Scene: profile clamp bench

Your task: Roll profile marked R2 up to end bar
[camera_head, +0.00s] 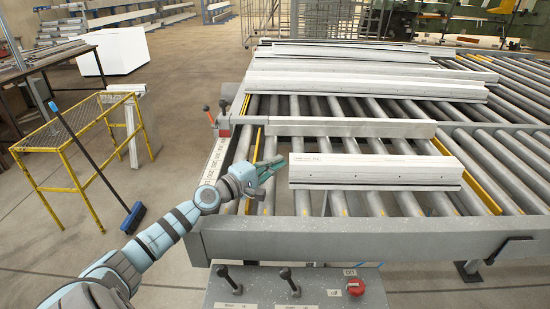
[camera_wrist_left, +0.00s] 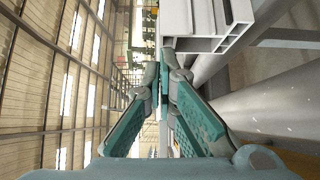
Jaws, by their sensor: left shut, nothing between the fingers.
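A pale aluminium profile (camera_head: 375,172) lies across the rollers just behind the front beam. It carries small dark print near its left end, too small to read, so I cannot tell for sure that it says R2. My left gripper (camera_head: 275,166) is shut and empty, just left of that profile's left end. In the left wrist view, the closed fingertips (camera_wrist_left: 163,62) are beside the hollow, ribbed end of a profile (camera_wrist_left: 215,25). A long grey bar (camera_head: 350,127) spans the rollers behind the near profile; I cannot tell whether it is the end bar. My right gripper is out of view.
More profiles (camera_head: 365,85) lie farther back on the rollers. The grey front beam (camera_head: 370,240) bounds the near side. A panel (camera_head: 320,292) with black levers and a red knob (camera_head: 355,287) stands in front. A yellow stand (camera_head: 62,142) and blue broom (camera_head: 133,217) are left.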

